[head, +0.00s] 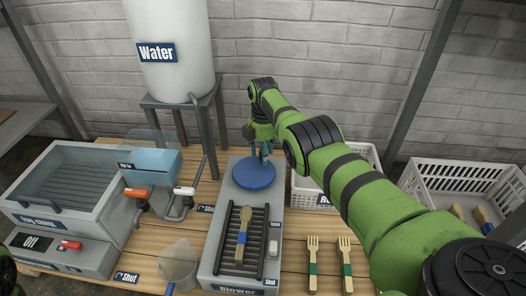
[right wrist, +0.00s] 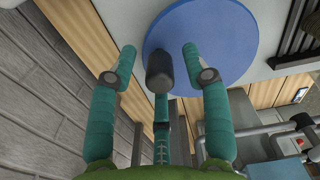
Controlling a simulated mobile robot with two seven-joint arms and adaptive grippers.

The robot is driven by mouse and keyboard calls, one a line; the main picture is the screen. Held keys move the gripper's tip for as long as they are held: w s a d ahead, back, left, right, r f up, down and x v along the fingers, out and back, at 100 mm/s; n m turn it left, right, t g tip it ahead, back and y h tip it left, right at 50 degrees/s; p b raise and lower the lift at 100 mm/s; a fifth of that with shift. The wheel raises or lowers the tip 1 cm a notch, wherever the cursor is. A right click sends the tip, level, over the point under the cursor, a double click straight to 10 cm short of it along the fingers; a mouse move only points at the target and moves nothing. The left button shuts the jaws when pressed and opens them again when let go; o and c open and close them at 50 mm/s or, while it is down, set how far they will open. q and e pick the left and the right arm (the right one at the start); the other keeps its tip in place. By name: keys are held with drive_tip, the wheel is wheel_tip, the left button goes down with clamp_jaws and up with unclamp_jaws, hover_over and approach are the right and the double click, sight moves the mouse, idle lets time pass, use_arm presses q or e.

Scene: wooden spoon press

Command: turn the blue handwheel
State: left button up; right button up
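The blue handwheel (head: 254,176) is a flat disc lying on the far end of the grey blower unit. It also shows in the right wrist view (right wrist: 215,40), with a dark upright knob (right wrist: 160,70) near its edge. My right gripper (head: 264,152) is over the far side of the wheel, pointing down. In the right wrist view its teal fingers (right wrist: 159,52) are spread, with the knob between them and gaps showing on both sides. Whether a finger touches the knob or wheel I cannot tell. My left gripper is out of view.
The blower (head: 225,268) carries a wooden spoon (head: 242,235) on its grate. Two forks lie to its right. A water tank (head: 172,50) on a stand is behind left, a clear-lidded tray machine (head: 60,217) at left. White crates (head: 465,180) stand at right.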

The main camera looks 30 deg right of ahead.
wheel_tip(320, 180, up, 12)
idle(0.7)
